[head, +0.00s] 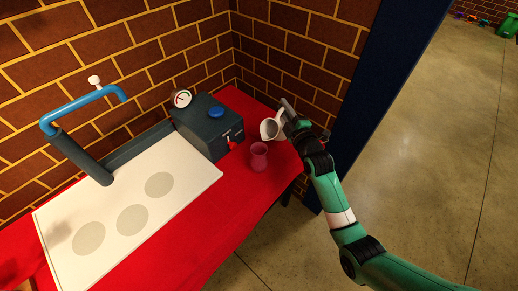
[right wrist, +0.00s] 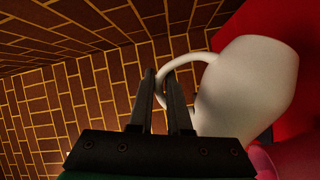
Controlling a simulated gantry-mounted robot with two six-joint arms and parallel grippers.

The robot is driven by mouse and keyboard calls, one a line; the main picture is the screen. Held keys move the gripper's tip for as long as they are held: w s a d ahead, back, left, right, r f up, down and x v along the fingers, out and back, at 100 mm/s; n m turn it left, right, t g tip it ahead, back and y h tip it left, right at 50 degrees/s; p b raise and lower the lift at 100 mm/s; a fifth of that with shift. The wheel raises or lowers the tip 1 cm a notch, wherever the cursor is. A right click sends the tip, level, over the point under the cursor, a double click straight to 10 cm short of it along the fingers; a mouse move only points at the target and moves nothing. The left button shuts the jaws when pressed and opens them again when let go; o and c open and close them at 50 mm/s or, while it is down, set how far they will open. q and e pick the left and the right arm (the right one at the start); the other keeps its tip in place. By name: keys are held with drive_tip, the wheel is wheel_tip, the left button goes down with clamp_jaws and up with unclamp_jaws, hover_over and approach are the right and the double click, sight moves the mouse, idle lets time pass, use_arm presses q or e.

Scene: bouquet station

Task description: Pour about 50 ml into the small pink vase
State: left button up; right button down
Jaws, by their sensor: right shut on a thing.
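The small pink vase (head: 259,156) stands on the red-covered table, near its right edge. My right gripper (head: 288,108) is shut on the handle of a white jug (head: 269,129). The jug is held just behind and to the right of the vase, tilted toward it. In the right wrist view the jug (right wrist: 247,85) fills the right side, with its handle between the fingers (right wrist: 167,95). A bit of pink (right wrist: 262,160) shows below it there. I cannot see any liquid. My left gripper is not in view.
A dark box (head: 207,127) with a blue button, a gauge (head: 181,98) and a red tap stands left of the vase. A brick wall is close behind; the table's front is clear.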

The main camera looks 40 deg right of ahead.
drive_tip(key=shift+a+r+n, duration=0.2)
drive_tip(key=shift+r+n, duration=0.1)
drive_tip(key=shift+r, duration=0.1)
drive_tip(key=shift+a+r+n+t+b, duration=0.3)
drive_tip(key=shift+n+b, duration=0.05)
drive_tip(key=shift+n, duration=0.05)
drive_tip(key=shift+a+r+n+t+b, duration=0.7)
drive_tip(key=shift+a+r+n+b, duration=0.35)
drive_tip(key=shift+n, duration=0.35)
idle(2.5)
drive_tip(key=shift+d+p, duration=0.15)
drive_tip(key=shift+p, duration=0.25)
drive_tip(key=d+m+p, duration=0.1)
drive_tip(key=d+f+m+g+p, duration=0.1)
drive_tip(key=m+p, duration=0.1)
drive_tip(key=shift+g, duration=0.3)
drive_tip(key=shift+d+f+m, duration=0.3)
drive_tip(key=shift+f+m, duration=0.05)
drive_tip(key=shift+f, duration=0.2)
drive_tip(key=shift+d+f+m, duration=0.25)
drive_tip(key=shift+f+m, duration=0.1)
drive_tip(key=shift+f, duration=0.2)
drive_tip(key=shift+f+b, duration=0.1)
drive_tip(key=shift+b, duration=0.2)
drive_tip(key=shift+d+f+m+g, duration=0.3)
drive_tip(key=shift+f+m+g, duration=0.1)
drive_tip(key=shift+f+m, duration=0.1)
drive_tip(key=shift+d+f, duration=0.2)
drive_tip(key=shift+f, duration=0.1)
